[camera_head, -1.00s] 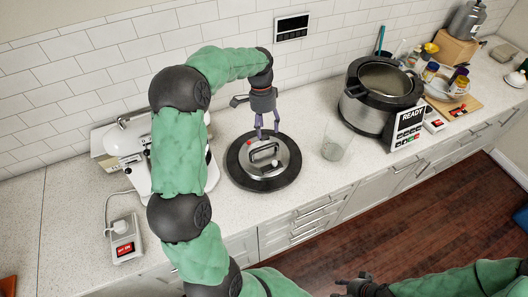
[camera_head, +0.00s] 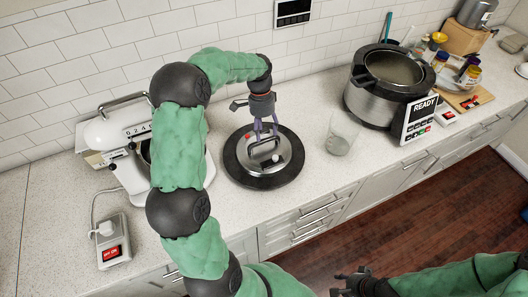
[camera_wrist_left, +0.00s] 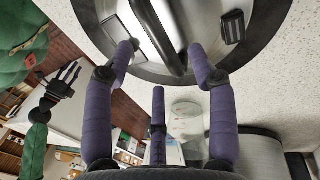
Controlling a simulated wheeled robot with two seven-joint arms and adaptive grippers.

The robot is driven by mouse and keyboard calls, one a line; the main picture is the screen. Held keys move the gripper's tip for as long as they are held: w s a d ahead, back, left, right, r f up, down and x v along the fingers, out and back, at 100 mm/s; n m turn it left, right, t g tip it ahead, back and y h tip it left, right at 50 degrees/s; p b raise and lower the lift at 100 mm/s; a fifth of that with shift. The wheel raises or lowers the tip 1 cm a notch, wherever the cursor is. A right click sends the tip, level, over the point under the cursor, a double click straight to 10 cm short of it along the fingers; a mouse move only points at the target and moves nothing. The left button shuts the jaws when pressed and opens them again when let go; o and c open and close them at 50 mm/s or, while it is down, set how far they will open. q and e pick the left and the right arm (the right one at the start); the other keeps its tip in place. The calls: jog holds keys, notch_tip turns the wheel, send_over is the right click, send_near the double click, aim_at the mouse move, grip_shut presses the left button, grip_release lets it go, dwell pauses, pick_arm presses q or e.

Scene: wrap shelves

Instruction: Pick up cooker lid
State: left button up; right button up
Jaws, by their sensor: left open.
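The cooker lid (camera_head: 240,169) is round, with a wide dark rim, a silver middle and a raised bar handle (camera_head: 263,146). It lies on the counter left of the open cooker (camera_head: 357,102). My left gripper (camera_head: 265,131) points down over the lid, with its purple fingers close to the handle. In the left wrist view the gripper (camera_wrist_left: 163,65) has its fingers spread, with the handle (camera_wrist_left: 160,32) between and beyond them. I cannot tell whether any finger touches the lid. My right gripper (camera_head: 355,283) is at the bottom, away from the counter objects; its fingers look spread.
A clear glass cup (camera_head: 340,138) stands between lid and cooker. A white stand mixer (camera_head: 115,130) is partly hidden behind my left arm. A switch box (camera_head: 113,255) lies at the front left. Jars and a cutting board (camera_head: 468,100) crowd the right end.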

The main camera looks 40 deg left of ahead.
aim_at(264, 140)
pick_arm(q)
jog(key=shift+s+d+f+b, duration=0.15)
jog(key=shift+f, duration=0.85)
jog(key=shift+s+d+f+b, duration=0.1)
jog(key=shift+s+f, duration=0.1)
jog(key=shift+f, duration=0.75)
jog(key=shift+s+d+f+b, duration=0.15)
jog(key=shift+f, duration=0.85)
grip_shut()
jog(key=shift+r, duration=0.15)
